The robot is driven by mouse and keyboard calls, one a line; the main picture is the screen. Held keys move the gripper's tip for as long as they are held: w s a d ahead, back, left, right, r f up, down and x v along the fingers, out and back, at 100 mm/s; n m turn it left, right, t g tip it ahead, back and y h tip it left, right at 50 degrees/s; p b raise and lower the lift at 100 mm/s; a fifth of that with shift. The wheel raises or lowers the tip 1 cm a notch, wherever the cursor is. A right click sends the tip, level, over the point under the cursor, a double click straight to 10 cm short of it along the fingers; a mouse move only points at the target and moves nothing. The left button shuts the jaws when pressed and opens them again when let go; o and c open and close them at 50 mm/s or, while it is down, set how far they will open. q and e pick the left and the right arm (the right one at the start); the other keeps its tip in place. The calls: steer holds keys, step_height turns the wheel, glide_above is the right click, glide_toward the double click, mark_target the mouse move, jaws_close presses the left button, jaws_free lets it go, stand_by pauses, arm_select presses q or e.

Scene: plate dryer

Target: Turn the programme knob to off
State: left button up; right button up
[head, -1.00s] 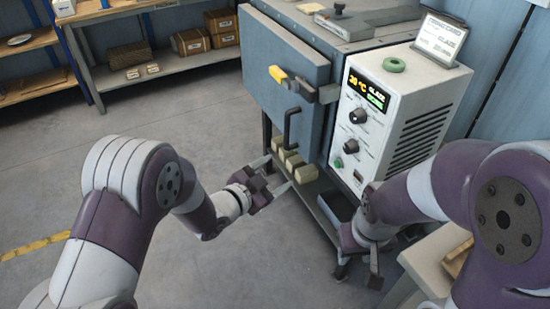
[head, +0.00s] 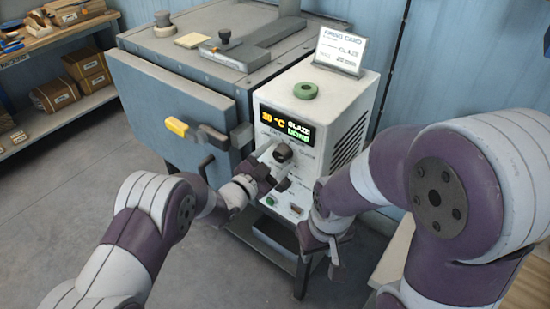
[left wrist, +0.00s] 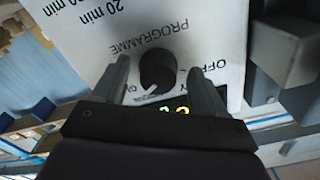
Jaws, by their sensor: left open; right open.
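The programme knob (head: 283,153) is dark and round, on the white control box (head: 345,100) beside the kiln. My left gripper (head: 276,160) is at it. In the left wrist view the open fingers (left wrist: 158,80) stand on either side of the knob (left wrist: 157,66), with small gaps showing. The knob's white pointer mark faces the lower left of that view. The "OFF" label (left wrist: 206,66) is at the right, partly covered by a finger. My right gripper (head: 318,257) is open and empty, low in front of the box.
The display (head: 286,128) reads GLAZE DONE with a temperature. Shelves stand far left.

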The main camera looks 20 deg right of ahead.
arm_select(q)
steer(key=shift+s, duration=0.1)
steer(key=c, duration=1)
steer(key=shift+c, duration=0.2)
